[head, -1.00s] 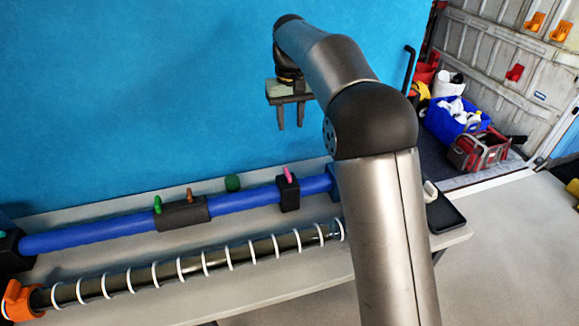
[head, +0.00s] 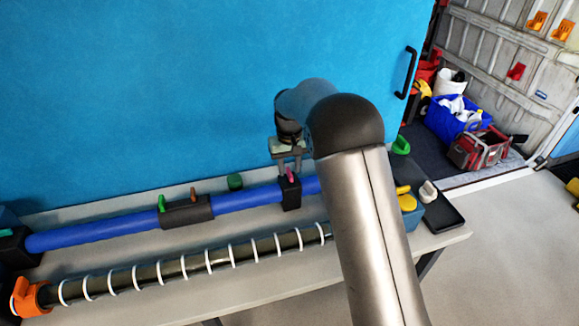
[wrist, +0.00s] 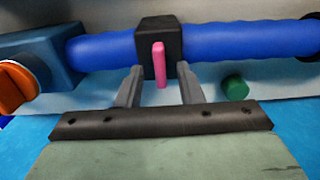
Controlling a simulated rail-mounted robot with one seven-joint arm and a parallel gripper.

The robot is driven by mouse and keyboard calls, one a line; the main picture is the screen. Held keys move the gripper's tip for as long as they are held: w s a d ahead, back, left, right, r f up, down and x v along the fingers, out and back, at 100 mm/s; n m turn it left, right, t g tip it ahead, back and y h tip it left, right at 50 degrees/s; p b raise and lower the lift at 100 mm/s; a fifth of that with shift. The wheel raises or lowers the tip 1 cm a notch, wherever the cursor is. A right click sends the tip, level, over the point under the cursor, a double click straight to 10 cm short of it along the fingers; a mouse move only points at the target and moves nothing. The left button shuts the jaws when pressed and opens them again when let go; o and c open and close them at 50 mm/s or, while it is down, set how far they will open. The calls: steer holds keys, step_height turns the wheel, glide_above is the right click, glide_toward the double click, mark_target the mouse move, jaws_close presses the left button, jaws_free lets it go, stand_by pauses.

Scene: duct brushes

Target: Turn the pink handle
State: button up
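The pink handle (head: 290,175) stands on a black block (head: 290,195) around the blue pipe (head: 245,199). It also shows in the wrist view (wrist: 159,65), pointing straight along the picture's vertical. My gripper (head: 287,167) is down at the handle. In the wrist view my gripper (wrist: 159,72) is open, one finger on each side of the handle, with a visible gap on both sides. The fingertips overlap the black block's lower edge in that view; I cannot tell whether they touch it.
A black fitting (head: 187,211) with green and brown handles sits further left on the pipe. A green knob (head: 235,182) is behind the pipe. A ringed dark tube (head: 185,265) lies in front. A black tray (head: 440,214) and the blue wall (head: 130,90) border the bench.

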steer(key=shift+f, duration=0.55)
jaws_close()
